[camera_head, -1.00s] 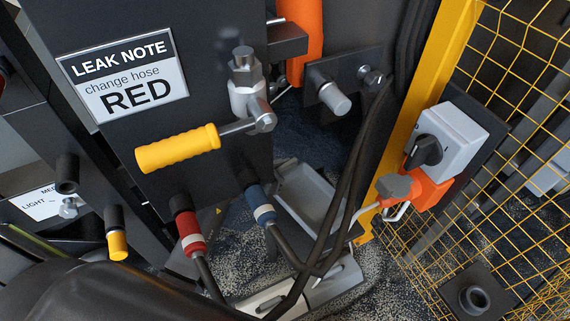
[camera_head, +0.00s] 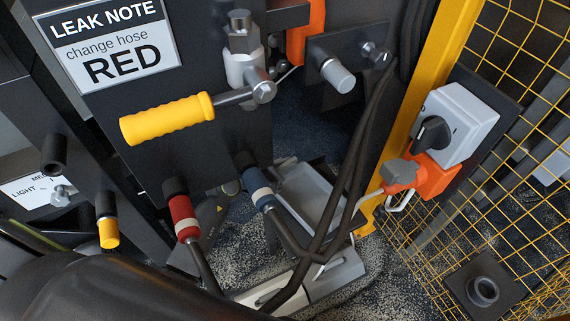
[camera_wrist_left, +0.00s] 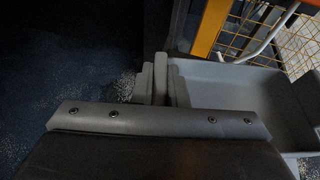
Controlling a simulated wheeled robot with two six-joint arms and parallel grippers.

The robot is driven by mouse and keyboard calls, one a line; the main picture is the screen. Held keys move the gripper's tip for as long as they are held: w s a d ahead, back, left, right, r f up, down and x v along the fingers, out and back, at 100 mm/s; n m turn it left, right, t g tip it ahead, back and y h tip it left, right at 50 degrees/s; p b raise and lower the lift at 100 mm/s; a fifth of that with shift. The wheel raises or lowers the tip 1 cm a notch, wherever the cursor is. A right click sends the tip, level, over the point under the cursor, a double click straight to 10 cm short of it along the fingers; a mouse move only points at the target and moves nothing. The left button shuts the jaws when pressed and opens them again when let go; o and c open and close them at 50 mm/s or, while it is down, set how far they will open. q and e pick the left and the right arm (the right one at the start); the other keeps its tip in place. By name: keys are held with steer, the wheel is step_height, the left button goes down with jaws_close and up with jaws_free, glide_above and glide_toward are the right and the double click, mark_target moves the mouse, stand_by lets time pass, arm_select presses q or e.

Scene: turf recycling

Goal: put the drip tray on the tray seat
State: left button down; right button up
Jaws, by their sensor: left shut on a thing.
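The drip tray (camera_head: 318,190) is a shallow light-grey tray, seen low behind the hoses in the head view. It also shows in the left wrist view (camera_wrist_left: 235,92), filling the right side. My left gripper (camera_wrist_left: 160,85) is shut on the tray's near-left wall in the wrist view. In the head view, its fingers are mostly hidden behind the hoses and cabinet. A pale grey low fixture (camera_head: 335,275) lies on the floor below the tray; I cannot tell whether it is the tray seat. My right gripper is out of view.
Black hoses with a red-collared end (camera_head: 185,218) and a blue-collared end (camera_head: 257,190) hang in front of the tray. A yellow-handled valve (camera_head: 165,120) juts from the cabinet above. A yellow post (camera_head: 432,90), switch box (camera_head: 455,125) and mesh fence (camera_head: 525,55) bound the right side.

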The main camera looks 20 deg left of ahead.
arm_select(q)
steer(key=shift+f, duration=0.3)
steer(key=c, duration=1.4)
jaws_free()
steer(key=shift+o, duration=0.5)
steer(key=shift+o, duration=1.2)
